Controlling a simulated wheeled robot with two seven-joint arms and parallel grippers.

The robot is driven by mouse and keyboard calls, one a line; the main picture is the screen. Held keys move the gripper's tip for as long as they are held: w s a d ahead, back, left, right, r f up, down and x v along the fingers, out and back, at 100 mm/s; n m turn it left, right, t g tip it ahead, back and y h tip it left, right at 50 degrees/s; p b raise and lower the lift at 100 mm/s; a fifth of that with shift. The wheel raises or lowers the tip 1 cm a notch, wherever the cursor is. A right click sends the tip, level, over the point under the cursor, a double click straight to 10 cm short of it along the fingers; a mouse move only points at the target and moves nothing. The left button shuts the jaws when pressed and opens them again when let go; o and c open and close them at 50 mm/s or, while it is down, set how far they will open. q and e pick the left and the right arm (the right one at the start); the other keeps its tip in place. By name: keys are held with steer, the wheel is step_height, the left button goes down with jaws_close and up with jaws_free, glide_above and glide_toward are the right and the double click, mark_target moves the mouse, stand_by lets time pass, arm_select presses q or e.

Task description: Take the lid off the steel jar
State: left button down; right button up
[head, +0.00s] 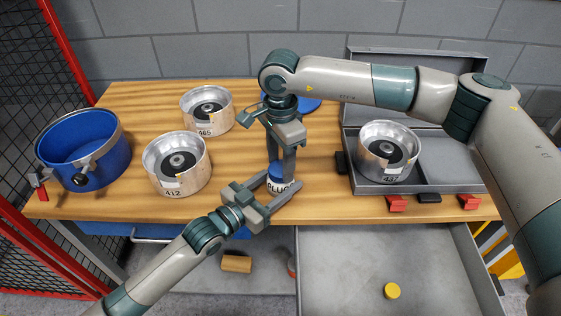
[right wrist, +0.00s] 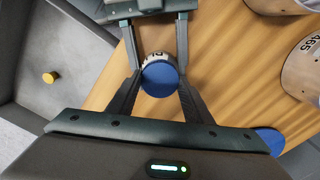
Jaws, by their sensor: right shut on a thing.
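The steel jar (head: 277,187) stands near the table's front edge, with a label reading "PLU…" and a blue lid (head: 276,170). In the right wrist view the lid (right wrist: 160,79) is seen from above, with part of the jar's label (right wrist: 157,56) behind it. My right gripper (head: 281,166) reaches down from above and is shut on the lid, which still sits at the jar's top. My left gripper (head: 277,190) comes in from the front, with its fingers on either side of the jar's body. Whether they touch it is hidden.
Steel clutch drums labelled 465 (head: 207,111) and 412 (head: 178,164) stand left, beside a blue pot (head: 84,150). Another drum (head: 388,152) sits in an open grey case (head: 443,176) at right. A blue disc (head: 308,104) lies behind my right gripper. An open drawer (head: 389,260) is below.

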mark_target(281, 168)
steer(key=n, duration=0.7)
steer(key=shift+n, duration=0.3)
steer(key=n, duration=0.4)
steer(key=shift+n, duration=0.3)
steer(key=n, duration=0.4)
steer(key=shift+r, duration=0.1)
steer(key=shift+r, duration=1.1)
steer(key=shift+r, duration=2)
